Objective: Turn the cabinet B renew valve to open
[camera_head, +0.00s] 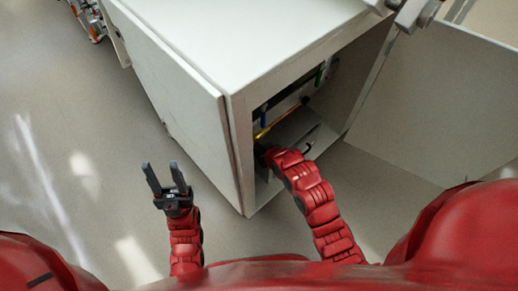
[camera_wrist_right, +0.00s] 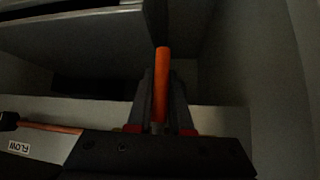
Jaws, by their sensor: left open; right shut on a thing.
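The open white cabinet (camera_head: 232,108) stands ahead of me, and my right arm reaches into it. In the right wrist view my right gripper (camera_wrist_right: 160,112) is shut on an orange lever (camera_wrist_right: 162,75), which sticks out past the fingertips. No label on this lever is readable, so I cannot tell from the pictures which valve it is. In the head view my right fingertips are hidden in the dark opening. A yellow-orange bar (camera_head: 279,119) shows there just beyond my right wrist. My left gripper (camera_head: 163,177) is open and empty, outside the cabinet over the floor.
The cabinet door (camera_head: 435,105) stands swung open at the right. A grey panel (camera_head: 300,128) is inside. The floor (camera_head: 75,140) at the left is clear.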

